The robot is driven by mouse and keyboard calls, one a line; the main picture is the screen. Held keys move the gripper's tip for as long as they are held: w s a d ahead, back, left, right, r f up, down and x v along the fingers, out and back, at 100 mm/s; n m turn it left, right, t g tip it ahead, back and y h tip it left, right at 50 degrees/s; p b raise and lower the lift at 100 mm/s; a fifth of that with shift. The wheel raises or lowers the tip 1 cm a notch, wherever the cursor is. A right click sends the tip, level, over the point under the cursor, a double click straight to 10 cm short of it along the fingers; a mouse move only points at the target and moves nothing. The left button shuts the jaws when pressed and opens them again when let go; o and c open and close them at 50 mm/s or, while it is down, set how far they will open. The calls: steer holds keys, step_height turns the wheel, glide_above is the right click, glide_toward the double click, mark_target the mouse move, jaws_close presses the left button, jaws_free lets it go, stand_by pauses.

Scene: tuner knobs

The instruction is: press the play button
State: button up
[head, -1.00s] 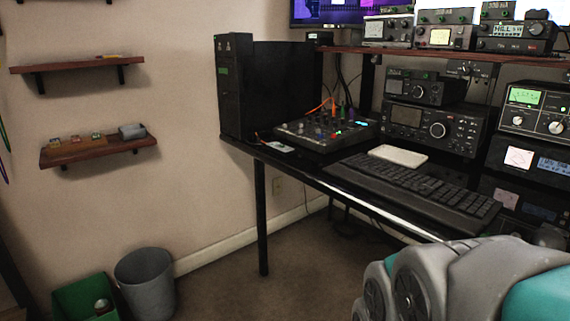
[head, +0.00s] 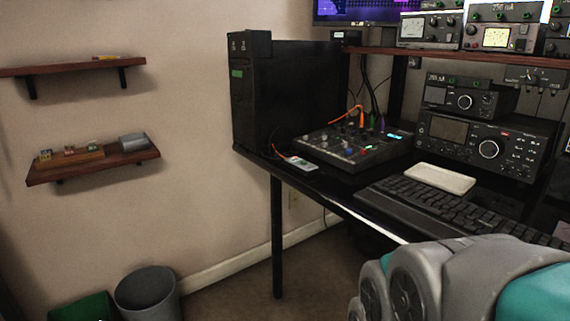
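A small dark mixer panel (head: 352,143) with several knobs and colored lights lies on the black desk, right of a black computer tower. Orange, green and purple plugs stand in its far side. A small light-colored device (head: 298,162) lies on the desk at the mixer's near left. I cannot make out which control is the play button. Part of my arm fills the lower right corner. My gripper is not in view, so its state does not show.
A keyboard (head: 445,207) and a white pad (head: 440,178) lie along the desk. The black tower (head: 285,95) stands at the desk's left end. Radio sets (head: 485,145) fill the right. Wall shelves (head: 95,165) and a grey bin (head: 148,292) are at left. Floor before the desk looks clear.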

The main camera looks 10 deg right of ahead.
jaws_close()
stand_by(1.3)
